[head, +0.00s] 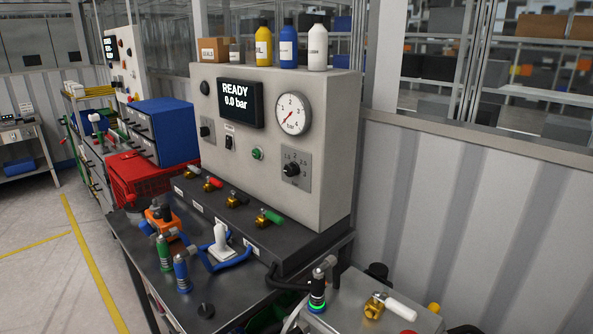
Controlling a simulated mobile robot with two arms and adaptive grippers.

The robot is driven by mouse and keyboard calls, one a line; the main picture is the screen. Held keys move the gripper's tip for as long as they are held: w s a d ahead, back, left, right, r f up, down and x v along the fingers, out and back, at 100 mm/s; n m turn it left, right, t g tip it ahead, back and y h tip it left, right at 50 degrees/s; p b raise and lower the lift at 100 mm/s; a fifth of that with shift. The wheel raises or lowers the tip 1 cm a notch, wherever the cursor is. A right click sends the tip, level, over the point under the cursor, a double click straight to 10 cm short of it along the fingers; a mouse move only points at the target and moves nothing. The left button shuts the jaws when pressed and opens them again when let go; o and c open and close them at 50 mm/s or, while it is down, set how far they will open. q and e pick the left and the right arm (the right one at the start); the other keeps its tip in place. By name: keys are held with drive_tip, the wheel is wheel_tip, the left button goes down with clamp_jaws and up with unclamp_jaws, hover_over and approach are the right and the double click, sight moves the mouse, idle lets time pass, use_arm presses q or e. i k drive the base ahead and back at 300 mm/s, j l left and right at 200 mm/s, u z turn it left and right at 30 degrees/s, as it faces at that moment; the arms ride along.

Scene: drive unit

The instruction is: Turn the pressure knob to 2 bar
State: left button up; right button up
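A beige control panel (258,190) stands on a dark bench. On its lower right is a black knob (291,170) on a grey plate with a small numbered scale. I cannot read which mark the knob points to. A round dial gauge (292,113) marked bar sits above it, with its red needle toward the lower left. The display (240,102) reads READY and 0.0 bar. A second black knob (205,131) is at the panel's left. Neither of my grippers is clearly visible in the head view.
A green button (257,153) and a black switch (229,142) lie between the knobs. Several brass valves with coloured handles, such as the green one (269,217), line the ledge below. Bottles (288,47) stand on top. A grey side surface (350,303) holds fittings at front right.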

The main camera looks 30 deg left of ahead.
sight(292, 169)
drive_tip(key=j+u, duration=0.1)
drive_tip(key=j, duration=1.05)
drive_tip(key=i+j, duration=0.15)
drive_tip(key=j, duration=0.95)
drive_tip(key=u, duration=0.05)
